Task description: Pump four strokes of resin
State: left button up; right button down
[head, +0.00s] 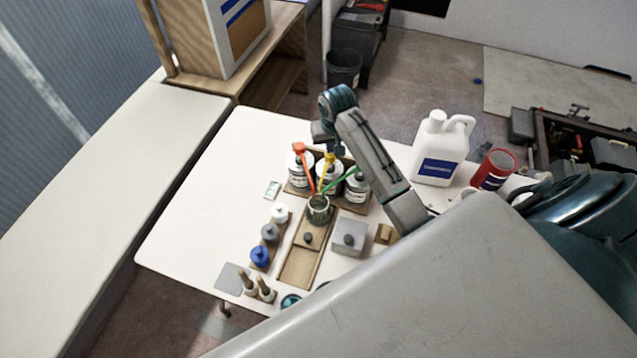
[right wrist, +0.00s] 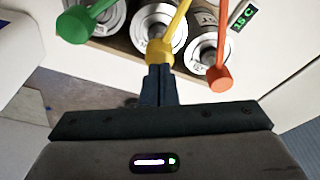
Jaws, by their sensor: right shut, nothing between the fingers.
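Three pump bottles stand in a wooden tray (head: 297,192) on the white table: one with an orange pump (head: 300,149), one with a yellow pump (head: 327,161) and one with a green pump (head: 351,171). Their label text is too small to read. The coloured spouts lean toward a small mixing cup (head: 319,206) in front of the tray. My right gripper (head: 333,148) is shut and empty, right over the yellow pump. In the right wrist view its fingertips (right wrist: 157,72) meet the edge of the yellow pump head (right wrist: 158,52); I cannot tell whether they touch. My left gripper is out of view.
A white jug (head: 436,155) and a red can (head: 494,169) stand right of the bottles. Small jars (head: 270,232), brushes (head: 257,288), a grey block (head: 348,240) and a wooden board (head: 299,267) lie in front. The table's left end is clear.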

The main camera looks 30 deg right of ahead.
jog(key=shift+s+f+b, duration=0.1)
jog(key=shift+f+b, duration=0.2)
jog(key=shift+f, duration=1.3)
jog(key=shift+r, duration=0.15)
jog(key=shift+r+p, duration=0.85)
jog(key=shift+r, duration=1.05)
jog(key=shift+f, duration=0.2)
